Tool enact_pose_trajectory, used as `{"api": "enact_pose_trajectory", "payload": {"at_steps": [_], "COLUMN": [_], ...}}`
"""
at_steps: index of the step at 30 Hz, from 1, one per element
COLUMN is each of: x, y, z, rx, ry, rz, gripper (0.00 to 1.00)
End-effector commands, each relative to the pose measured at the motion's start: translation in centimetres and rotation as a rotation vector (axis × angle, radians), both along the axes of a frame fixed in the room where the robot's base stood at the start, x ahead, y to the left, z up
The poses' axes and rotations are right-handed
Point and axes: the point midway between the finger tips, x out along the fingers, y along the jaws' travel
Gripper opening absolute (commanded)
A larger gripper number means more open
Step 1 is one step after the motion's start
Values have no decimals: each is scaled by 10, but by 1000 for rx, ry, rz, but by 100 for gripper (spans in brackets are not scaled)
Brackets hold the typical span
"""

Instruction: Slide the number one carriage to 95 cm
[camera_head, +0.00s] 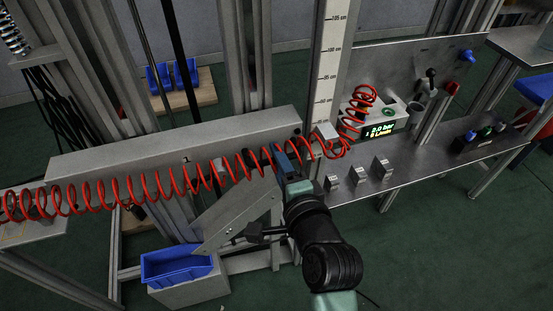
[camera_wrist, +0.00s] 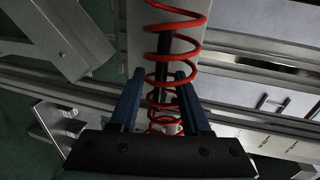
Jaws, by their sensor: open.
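The number one carriage (camera_head: 90,158) is a long grey beam marked "1" that lies across the upright posts in the head view. The vertical scale (camera_head: 325,80) with cm marks stands at its right end; its small numbers are hard to read. My gripper (camera_head: 268,158) is at the front face of the carriage, near its right end. In the wrist view my gripper (camera_wrist: 160,74) has its two blue fingers apart, with a dark upright bar (camera_wrist: 161,88) showing between them. I cannot tell whether either finger touches the bar.
A red coiled hose (camera_head: 120,188) runs across the carriage front and close to my fingers, then rises to a panel with a lit display (camera_head: 381,130). A metal shelf (camera_head: 440,165) with small blocks is at right. A blue bin (camera_head: 178,264) sits below.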

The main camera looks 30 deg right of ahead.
Motion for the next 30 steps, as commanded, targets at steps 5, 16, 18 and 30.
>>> {"api": "enact_pose_trajectory", "payload": {"at_steps": [5, 16, 18, 30], "x": [10, 10, 10, 10], "y": [-2, -2, -2, -3], "z": [-2, -2, -2, -2], "rx": [1, 0, 0, 0], "ry": [-1, 0, 0, 0], "rz": [1, 0, 0, 0], "gripper": [47, 31, 18, 0]}}
